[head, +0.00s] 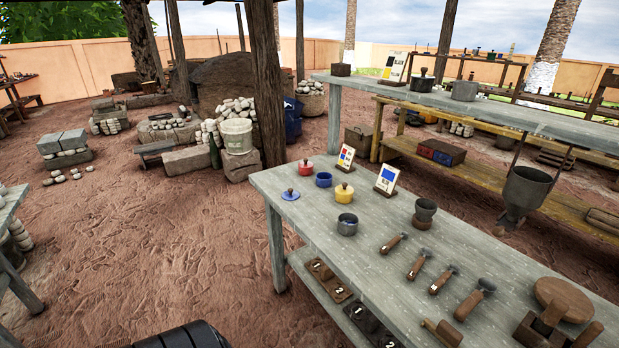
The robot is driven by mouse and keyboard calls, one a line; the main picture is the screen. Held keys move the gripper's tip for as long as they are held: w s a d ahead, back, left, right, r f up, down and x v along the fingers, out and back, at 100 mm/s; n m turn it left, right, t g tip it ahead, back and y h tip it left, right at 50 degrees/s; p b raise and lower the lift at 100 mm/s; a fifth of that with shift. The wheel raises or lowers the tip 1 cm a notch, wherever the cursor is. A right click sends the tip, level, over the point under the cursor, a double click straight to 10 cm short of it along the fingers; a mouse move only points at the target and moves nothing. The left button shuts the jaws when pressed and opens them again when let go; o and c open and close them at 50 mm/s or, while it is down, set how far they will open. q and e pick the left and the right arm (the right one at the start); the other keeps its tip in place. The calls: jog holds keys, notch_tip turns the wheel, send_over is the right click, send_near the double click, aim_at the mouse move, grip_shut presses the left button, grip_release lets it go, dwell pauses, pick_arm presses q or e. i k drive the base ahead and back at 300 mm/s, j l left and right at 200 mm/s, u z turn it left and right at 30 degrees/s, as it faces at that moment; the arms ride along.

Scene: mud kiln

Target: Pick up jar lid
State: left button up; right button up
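A grey pot (347,225) stands open in front of the yellow jar. Neither of my grippers shows in the head view.
Two small cards (387,179) stand behind the jars. Several wooden-handled tools (420,264) and a dark cup (424,213) lie or stand to the right. A wooden post (268,85) rises behind the table. Open dirt ground (150,240) lies to the left.

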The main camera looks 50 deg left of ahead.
aim_at(290, 195)
jog(key=u, duration=1.5)
